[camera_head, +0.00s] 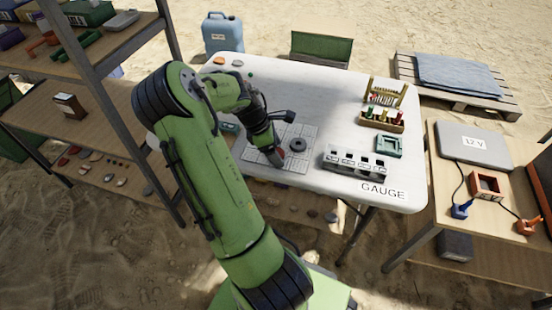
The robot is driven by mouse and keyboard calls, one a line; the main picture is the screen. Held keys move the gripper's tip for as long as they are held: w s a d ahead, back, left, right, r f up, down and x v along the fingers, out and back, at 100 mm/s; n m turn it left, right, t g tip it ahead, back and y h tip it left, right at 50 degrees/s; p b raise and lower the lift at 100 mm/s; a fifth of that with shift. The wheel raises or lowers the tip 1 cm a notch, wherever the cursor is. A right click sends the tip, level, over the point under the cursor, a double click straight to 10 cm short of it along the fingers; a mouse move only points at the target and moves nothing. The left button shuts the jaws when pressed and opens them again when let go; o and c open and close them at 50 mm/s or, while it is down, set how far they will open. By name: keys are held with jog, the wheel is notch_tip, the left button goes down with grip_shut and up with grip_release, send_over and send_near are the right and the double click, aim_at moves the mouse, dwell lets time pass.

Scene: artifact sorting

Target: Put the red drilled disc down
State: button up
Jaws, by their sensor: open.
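My gripper (276,150) is low over the grey gridded plate (262,158) on the white table marked GAUGE. It is seen from behind and small, and its jaws are open. A small red patch (281,153) shows at its tip; it may be the red drilled disc, but I cannot make out a hole or tell whether it touches the plate. A dark ring (297,145) lies on the plate just right of the gripper. My arm hides part of the plate's left side.
A grey slotted block (355,163), a teal square frame (389,146) and a wooden rack (382,120) stand to the right on the table (325,88).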

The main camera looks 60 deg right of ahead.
jog(key=c, duration=1.2)
notch_tip(320, 180, up, 10)
jog(key=p, duration=0.4)
jog(key=shift+r, duration=0.1)
